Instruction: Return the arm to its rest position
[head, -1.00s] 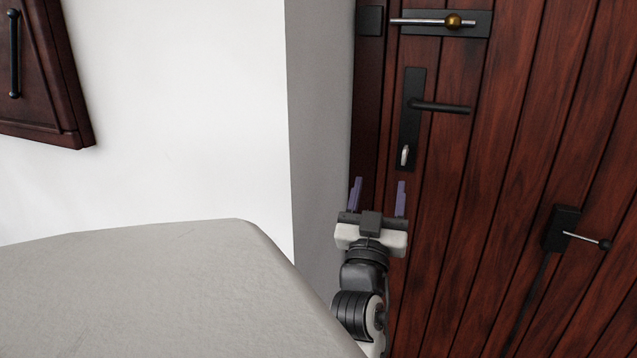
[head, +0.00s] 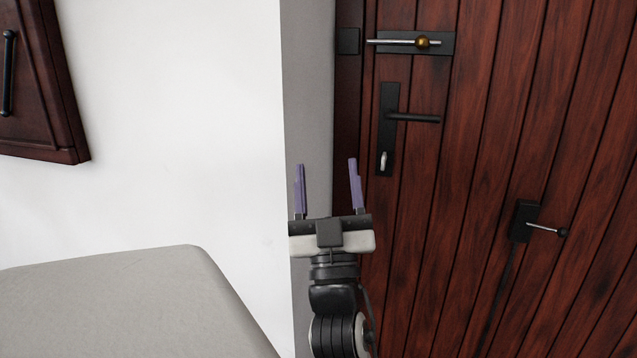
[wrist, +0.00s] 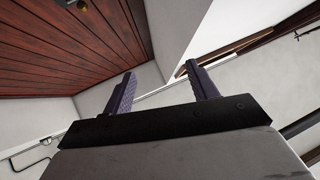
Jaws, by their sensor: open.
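My gripper (head: 327,188) is in the lower middle of the head view, pointing up, with its two purple fingers spread apart and nothing between them. In the head view it overlaps the grey wall edge and the left side of the door. The wrist view also shows the gripper (wrist: 163,92) open and empty. My arm runs down from it to the bottom edge of the head view.
A dark red wooden door (head: 450,200) fills the right. It bears a bolt with a brass knob (head: 422,42), a black lever handle (head: 412,118) and a lower lever (head: 545,229). A grey rounded surface (head: 110,305) is at lower left. A wooden panel (head: 40,90) hangs upper left.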

